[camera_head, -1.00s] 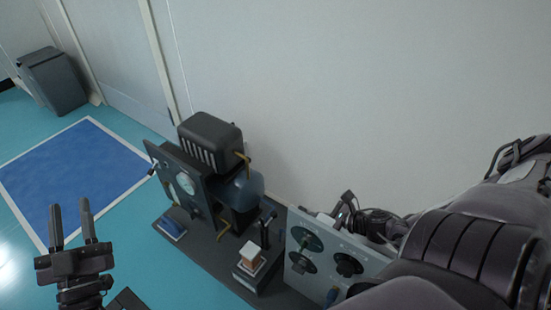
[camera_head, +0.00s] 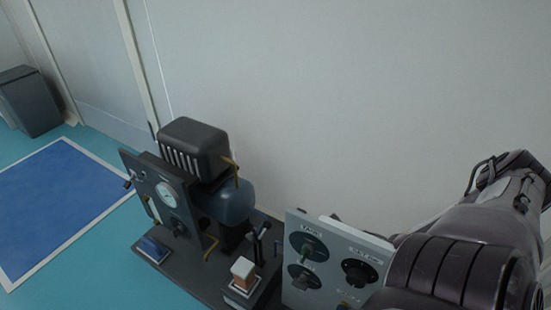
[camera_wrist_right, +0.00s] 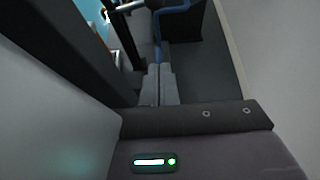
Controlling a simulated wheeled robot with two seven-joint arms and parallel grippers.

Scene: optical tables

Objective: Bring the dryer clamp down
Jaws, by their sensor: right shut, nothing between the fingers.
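The dryer clamp looks like the small dark upright lever piece (camera_head: 261,238) beside a wooden block on a white pad (camera_head: 243,270), in the head view. It stands upright on the dark base plate (camera_head: 190,275), just left of the grey dial panel (camera_head: 335,262). My right arm comes in from the right, behind and over the panel; its gripper is hidden there in the head view. In the right wrist view my right gripper (camera_wrist_right: 158,70) is shut and empty, its fingers together and pointing up the picture. A blue curved tube (camera_wrist_right: 172,9) and a silver rod (camera_wrist_right: 128,6) show beyond its tips. My left gripper is out of view.
A black compressor (camera_head: 195,148) and a gauge panel (camera_head: 165,197) stand left of the clamp. The white wall (camera_head: 350,110) is close behind. A blue floor mat (camera_head: 55,205) and dark bin (camera_head: 30,100) lie at left.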

